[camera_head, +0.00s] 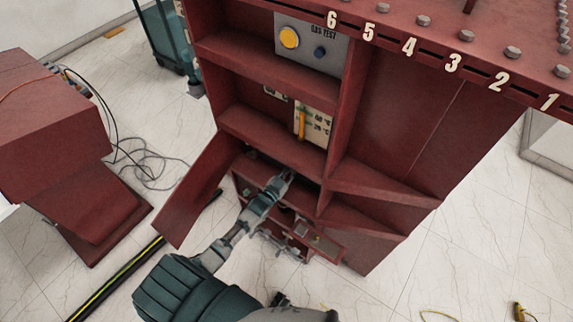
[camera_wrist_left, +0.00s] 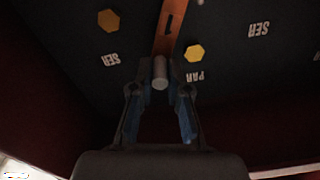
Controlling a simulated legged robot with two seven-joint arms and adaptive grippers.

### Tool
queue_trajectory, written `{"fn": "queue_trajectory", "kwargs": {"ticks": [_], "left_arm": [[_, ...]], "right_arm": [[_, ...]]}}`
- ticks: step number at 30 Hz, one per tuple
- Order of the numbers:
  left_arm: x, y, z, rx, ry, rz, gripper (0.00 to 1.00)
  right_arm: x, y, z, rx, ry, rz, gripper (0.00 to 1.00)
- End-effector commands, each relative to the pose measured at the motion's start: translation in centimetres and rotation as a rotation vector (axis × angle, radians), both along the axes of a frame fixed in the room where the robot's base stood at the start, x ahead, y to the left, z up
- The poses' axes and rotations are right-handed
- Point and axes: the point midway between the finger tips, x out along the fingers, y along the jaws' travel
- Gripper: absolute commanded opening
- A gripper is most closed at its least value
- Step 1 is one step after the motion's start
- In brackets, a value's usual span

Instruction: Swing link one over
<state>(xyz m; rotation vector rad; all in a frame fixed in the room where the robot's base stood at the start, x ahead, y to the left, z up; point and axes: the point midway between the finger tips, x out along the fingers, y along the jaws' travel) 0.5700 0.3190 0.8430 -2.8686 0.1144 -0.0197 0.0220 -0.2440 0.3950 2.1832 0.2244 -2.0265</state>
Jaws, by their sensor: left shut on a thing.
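In the left wrist view, link one (camera_wrist_left: 172,26) is a copper-orange strip running up from a grey cylindrical knob (camera_wrist_left: 160,74). A small dark mark shows on the strip. The fingers of my left gripper (camera_wrist_left: 160,88) are closed around the knob. A brass hex bolt (camera_wrist_left: 194,53) stands just right of the strip by a "PAR" label. Another hex bolt (camera_wrist_left: 108,20) is at the upper left, above a "SER" label. In the head view my left gripper (camera_head: 288,176) reaches into the cabinet's lower compartment, where the link is hidden. My right gripper is not in view.
The red transformer cabinet (camera_head: 420,125) has shelves and dividers close around my left arm. An open red door (camera_head: 200,190) stands left of the arm. A gauge panel (camera_head: 312,44) is above. Cables (camera_head: 145,165) lie on the floor at left.

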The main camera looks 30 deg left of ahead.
Motion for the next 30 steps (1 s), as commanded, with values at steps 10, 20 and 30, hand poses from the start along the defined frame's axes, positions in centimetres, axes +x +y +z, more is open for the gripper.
{"fn": "queue_trajectory", "kwargs": {"ticks": [10, 20, 30], "left_arm": [[-0.5, -2.2, -2.6, 0.325, -0.008, 0.002, 0.0], [-0.6, -3.5, -4.6, 0.603, -0.03, 0.004, 0.0], [-0.6, -4.0, -5.7, 0.766, -0.045, 0.005, 0.0]], "right_arm": [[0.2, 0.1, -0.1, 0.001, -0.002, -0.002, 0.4], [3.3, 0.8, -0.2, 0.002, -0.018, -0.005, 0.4], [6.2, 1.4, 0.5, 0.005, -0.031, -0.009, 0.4]]}}
